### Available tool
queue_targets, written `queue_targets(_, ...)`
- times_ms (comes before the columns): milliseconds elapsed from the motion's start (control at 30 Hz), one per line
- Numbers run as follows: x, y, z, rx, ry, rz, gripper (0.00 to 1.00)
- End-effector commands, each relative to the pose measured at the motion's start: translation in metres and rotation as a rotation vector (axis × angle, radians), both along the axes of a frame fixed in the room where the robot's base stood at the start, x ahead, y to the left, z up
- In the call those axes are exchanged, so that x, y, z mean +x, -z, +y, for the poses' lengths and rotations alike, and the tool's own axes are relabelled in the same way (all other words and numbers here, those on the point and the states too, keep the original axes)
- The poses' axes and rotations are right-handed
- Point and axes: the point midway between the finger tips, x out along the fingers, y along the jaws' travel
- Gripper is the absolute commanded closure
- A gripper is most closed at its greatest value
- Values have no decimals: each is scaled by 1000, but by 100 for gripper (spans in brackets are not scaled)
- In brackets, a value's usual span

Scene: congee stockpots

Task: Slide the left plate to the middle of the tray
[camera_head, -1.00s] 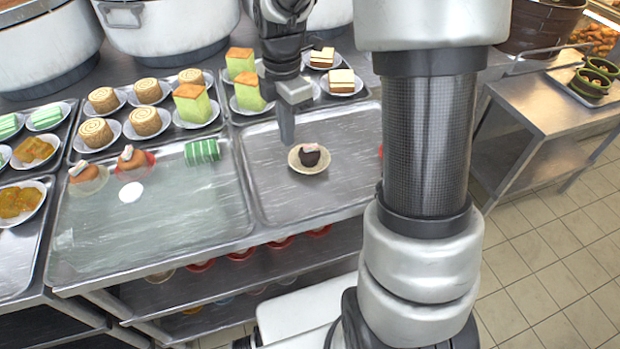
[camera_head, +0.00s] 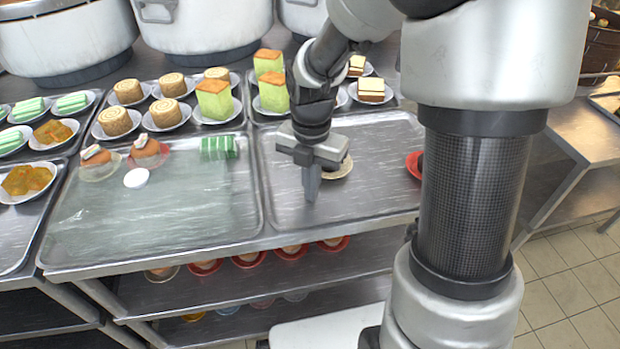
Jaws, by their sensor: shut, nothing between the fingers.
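The front right tray (camera_head: 290,215) is a shallow metal tray. The left plate (camera_head: 342,171) is small and beige and sits left of the tray's middle. The dark cake seen on it earlier is mostly hidden behind my gripper. A red plate (camera_head: 412,163) is on the tray's right, partly hidden by my arm, with something dark on it. My gripper (camera_head: 311,193) points down, shut and empty, at the near left side of the left plate. I cannot tell whether it touches the plate or the tray.
The left front tray (camera_head: 150,235) holds small cakes, a green striped block (camera_head: 219,147) and a white disc (camera_head: 136,178). Trays of plated cakes and large pots (camera_head: 200,30) stand behind. The front right tray is bare in front of the plates. A shelf below holds several dishes.

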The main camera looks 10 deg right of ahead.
Motion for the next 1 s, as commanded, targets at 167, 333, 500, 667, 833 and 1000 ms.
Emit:
queue_targets(167, 21, -2, -15, 0, 4, -6, 100)
queue_targets(333, 27, -3, -20, 1, 3, -6, 100)
queue_targets(500, 27, -4, -21, 0, 3, -5, 100)
queue_targets(667, 28, -4, -21, 0, 4, -5, 100)
queue_targets(833, 39, -7, -31, 0, 5, -3, 100)
queue_targets(1000, 41, -4, -31, 0, 3, -5, 100)
